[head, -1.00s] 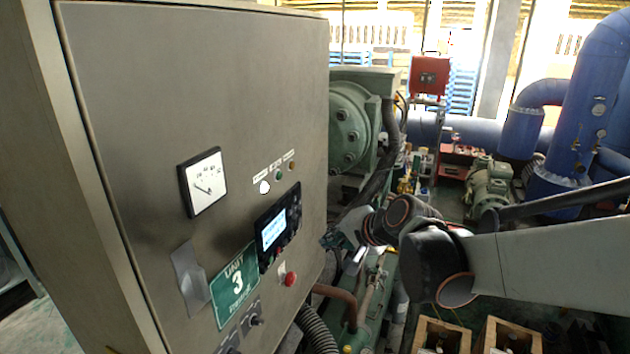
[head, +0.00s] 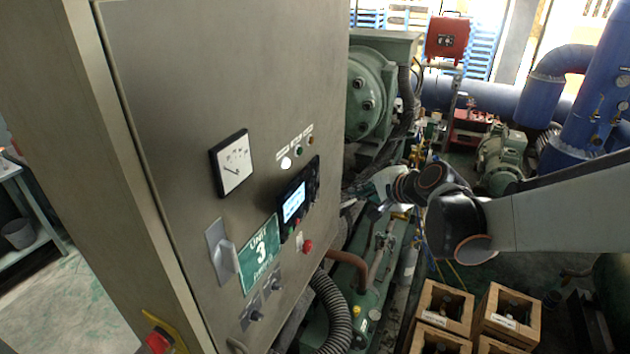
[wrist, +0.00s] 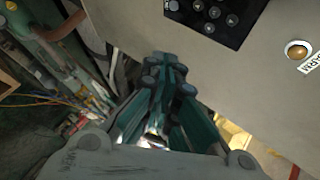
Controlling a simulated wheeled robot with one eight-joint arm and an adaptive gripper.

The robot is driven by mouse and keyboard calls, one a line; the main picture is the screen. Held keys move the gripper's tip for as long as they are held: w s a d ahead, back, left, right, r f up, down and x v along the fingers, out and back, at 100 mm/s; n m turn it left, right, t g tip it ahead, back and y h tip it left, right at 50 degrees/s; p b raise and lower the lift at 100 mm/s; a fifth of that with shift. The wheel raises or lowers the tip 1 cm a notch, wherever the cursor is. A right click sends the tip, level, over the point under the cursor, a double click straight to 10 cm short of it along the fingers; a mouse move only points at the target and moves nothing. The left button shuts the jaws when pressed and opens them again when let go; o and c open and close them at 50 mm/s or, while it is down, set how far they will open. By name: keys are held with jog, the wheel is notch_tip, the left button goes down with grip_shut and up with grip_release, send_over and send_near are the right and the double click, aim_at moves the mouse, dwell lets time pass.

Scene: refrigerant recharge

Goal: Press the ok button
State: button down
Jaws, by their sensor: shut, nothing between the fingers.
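The controller (head: 297,204), black with a lit screen, is set in the grey cabinet door. Its keypad (wrist: 214,18) is partly in the wrist view at the top, with several small round dark buttons. The symbols on them are too small to read, so I cannot tell for sure which is ok. My gripper (wrist: 170,66) is shut and empty, with green and grey fingers. Its tips appear below and left of the keypad in the wrist view, apart from the buttons. In the head view my gripper (head: 366,196) is right of the controller, beside the door's edge.
An amber lamp (wrist: 298,50) is on the door. A red button (head: 307,246), a green UNIT 3 sign (head: 260,256) and a gauge (head: 232,163) surround the controller. Green machinery and a ribbed hose (head: 332,312) stand beside the door. Wooden crates (head: 443,307) are on the floor.

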send_near(317, 181)
notch_tip(317, 181, down, 3)
jog(key=w, duration=0.3)
jog(key=shift+a+r, duration=0.1)
jog(key=shift+a, duration=0.3)
jog(key=shift+a, duration=0.1)
dwell(0.9)
jog(key=shift+w+a, duration=0.2)
jog(key=shift+a, duration=0.1)
jog(key=shift+w+a+b, duration=0.1)
jog(key=shift+a+b, duration=0.25)
jog(key=shift+b, duration=0.05)
dwell(0.7)
jog(key=shift+d, duration=0.15)
jog(key=shift+s+d, duration=0.3)
jog(key=shift+d, duration=0.3)
